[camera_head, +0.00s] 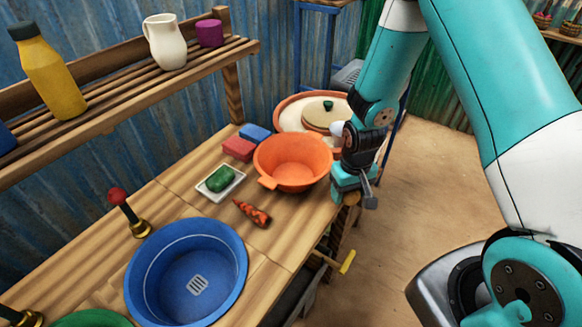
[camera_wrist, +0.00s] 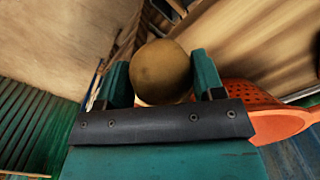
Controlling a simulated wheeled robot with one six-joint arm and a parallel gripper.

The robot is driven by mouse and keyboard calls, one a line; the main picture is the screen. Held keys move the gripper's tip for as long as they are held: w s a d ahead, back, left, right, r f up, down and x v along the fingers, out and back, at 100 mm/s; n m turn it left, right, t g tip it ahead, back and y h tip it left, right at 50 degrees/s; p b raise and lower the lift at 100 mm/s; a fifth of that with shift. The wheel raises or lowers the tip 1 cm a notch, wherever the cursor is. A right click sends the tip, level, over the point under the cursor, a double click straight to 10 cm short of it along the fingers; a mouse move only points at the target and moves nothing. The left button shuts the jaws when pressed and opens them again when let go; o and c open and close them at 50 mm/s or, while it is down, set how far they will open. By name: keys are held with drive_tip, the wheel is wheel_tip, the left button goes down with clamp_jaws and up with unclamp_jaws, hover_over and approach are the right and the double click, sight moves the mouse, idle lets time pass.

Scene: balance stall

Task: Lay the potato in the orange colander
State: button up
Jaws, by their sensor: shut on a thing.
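The orange colander (camera_head: 291,163) stands upright on the wooden counter near its far right end. It looks empty in the head view. Its perforated side also shows at the right of the wrist view (camera_wrist: 275,121). My gripper (camera_head: 353,196) is just right of the colander, by the counter's edge. In the wrist view its teal fingers are shut on the brown, round potato (camera_wrist: 161,72). In the head view the potato is mostly hidden by the gripper.
A blue basin (camera_head: 187,274) fills the near counter. A shelf (camera_head: 135,84) hangs at left.

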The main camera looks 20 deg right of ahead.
drive_tip(key=w+a+r+p, duration=0.3)
drive_tip(key=w+r+p, duration=0.4)
drive_tip(key=r, duration=0.2)
drive_tip(key=b, duration=0.1)
hover_over(300, 172)
drive_tip(key=shift+r, duration=0.2)
drive_tip(key=shift+f, duration=0.1)
idle(0.4)
drive_tip(key=shift+f+b, duration=2.6)
drive_tip(key=shift+f, duration=0.95)
drive_tip(key=shift+f+b, duration=0.9)
drive_tip(key=shift+f, duration=0.4)
drive_tip(key=o, duration=1)
